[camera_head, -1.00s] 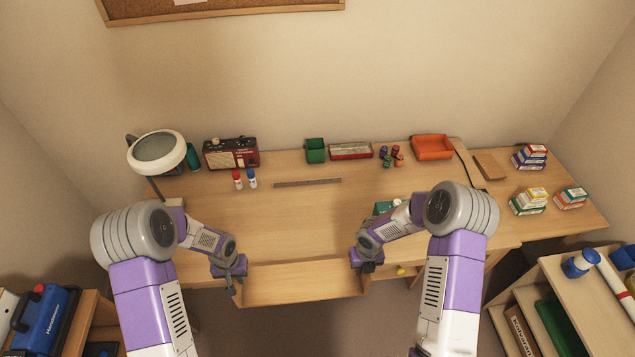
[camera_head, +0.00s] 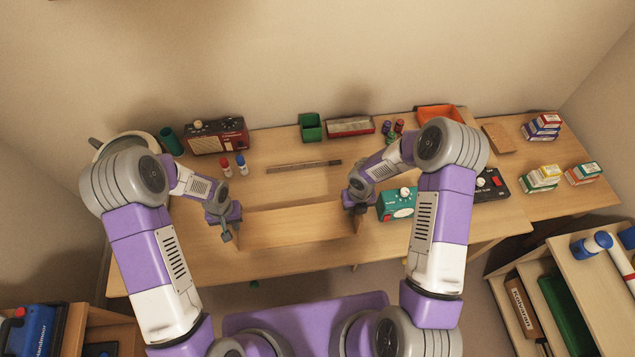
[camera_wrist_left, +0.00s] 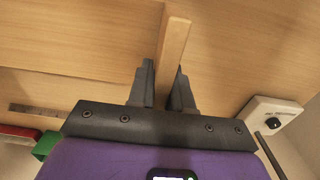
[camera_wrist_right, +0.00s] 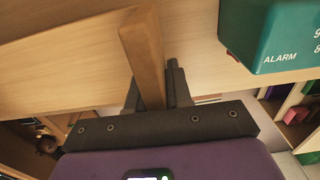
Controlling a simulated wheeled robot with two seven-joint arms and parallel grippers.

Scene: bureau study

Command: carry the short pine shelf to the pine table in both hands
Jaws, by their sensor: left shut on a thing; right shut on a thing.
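The short pine shelf (camera_head: 295,227) is a pale wooden board held level between my two grippers, above the front part of the pine table (camera_head: 180,265). I cannot tell whether it touches the tabletop. My left gripper (camera_head: 230,222) is shut on the shelf's left end; in the left wrist view the board's edge (camera_wrist_left: 173,45) stands between the fingers. My right gripper (camera_head: 357,212) is shut on the right end; in the right wrist view that edge (camera_wrist_right: 143,50) also sits between the fingers.
A teal alarm box (camera_head: 397,203) stands close to the right of my right gripper, with a black device (camera_head: 490,185) beyond. Behind the shelf lie a ruler (camera_head: 303,166) and two small bottles (camera_head: 233,166). A red radio (camera_head: 216,136) and trays line the back. The front-left tabletop is clear.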

